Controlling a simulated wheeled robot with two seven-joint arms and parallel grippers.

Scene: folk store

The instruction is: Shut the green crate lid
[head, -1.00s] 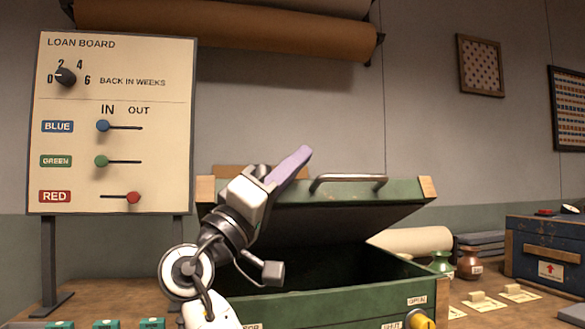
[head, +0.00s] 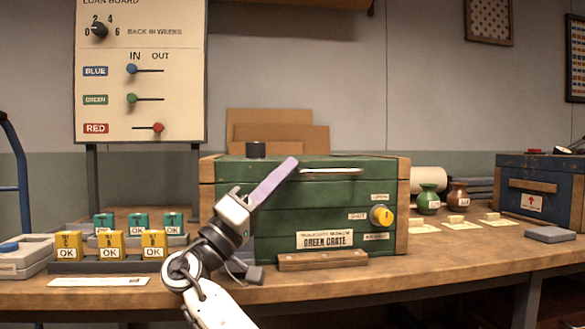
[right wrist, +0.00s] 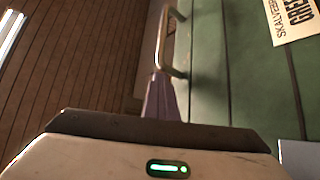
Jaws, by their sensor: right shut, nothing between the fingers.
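The green crate (head: 330,215) stands on the wooden bench, with wooden corner posts and a "GREEN CRATE" label. Its green lid (head: 285,172) is down level on the crate, with no gap that I can see. A metal handle (head: 331,170) runs along the lid's front; it also shows in the right wrist view (right wrist: 166,40). A yellow knob (head: 381,216) sits on the crate's front right, near the words "OPEN" and "SHUT". My right gripper (head: 290,165) is shut and empty, its purple fingers at the left end of the handle. My left gripper is not in view.
The loan board (head: 140,75) stands behind at the left. Yellow and teal "OK" blocks (head: 110,245) sit left of the crate. Green (head: 427,200) and brown jars, cards and a blue crate (head: 540,187) stand to the right. A wooden strip (head: 322,260) lies along the crate's front bottom.

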